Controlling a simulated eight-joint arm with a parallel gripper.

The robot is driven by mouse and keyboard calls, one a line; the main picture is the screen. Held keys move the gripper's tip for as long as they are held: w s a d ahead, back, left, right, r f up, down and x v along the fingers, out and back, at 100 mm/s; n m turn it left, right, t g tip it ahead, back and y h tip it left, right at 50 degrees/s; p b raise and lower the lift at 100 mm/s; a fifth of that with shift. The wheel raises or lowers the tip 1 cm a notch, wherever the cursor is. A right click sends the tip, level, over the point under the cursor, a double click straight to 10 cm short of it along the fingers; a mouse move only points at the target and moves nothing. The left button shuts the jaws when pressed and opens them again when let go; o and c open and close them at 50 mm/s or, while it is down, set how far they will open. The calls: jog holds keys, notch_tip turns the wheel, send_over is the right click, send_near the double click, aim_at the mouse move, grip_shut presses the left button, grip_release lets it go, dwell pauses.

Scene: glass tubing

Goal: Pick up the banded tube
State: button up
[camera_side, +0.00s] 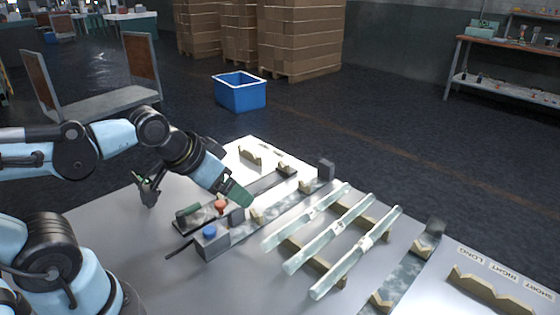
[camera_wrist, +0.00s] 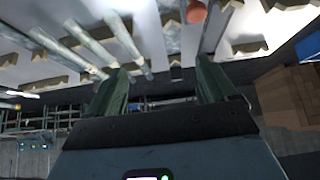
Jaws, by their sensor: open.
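Three clear glass tubes lie side by side on tan notched supports in the side view: a left tube (camera_side: 290,224), a middle tube (camera_side: 316,242) and a right tube (camera_side: 346,262). Each shows a faint pale mark near its middle, clearest on the right tube; I cannot tell surely which is the banded one. In the wrist view, tubes (camera_wrist: 88,42) show at the upper left, foreshortened. My gripper (camera_wrist: 160,72) has its two green fingers wide apart with nothing between them. In the side view it hangs left of the tubes, apart from them.
An empty tan notched rack (camera_side: 490,292) with size labels is at the right. A blue bin (camera_side: 240,92) stands on the floor behind. The front of the table is clear.

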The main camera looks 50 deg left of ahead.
jog(key=c, duration=0.5)
jog(key=w+d+r+g+h, duration=0.1)
jog(key=w+d+r+g, duration=0.1)
jog(key=w+d+r, duration=0.25)
jog(key=g+h, duration=0.1)
jog(key=g, duration=0.4)
send_over(363, 241)
jog(key=a, duration=0.2)
notch_tip(363, 241, down, 10)
jog(key=f, duration=0.1)
jog(key=shift+d+f, duration=0.3)
jog(key=shift+f, duration=0.45)
jog(key=shift+d+f, duration=0.35)
jog(key=shift+f, duration=0.45)
jog(key=shift+d+f, duration=0.3)
jog(key=shift+f, duration=0.45)
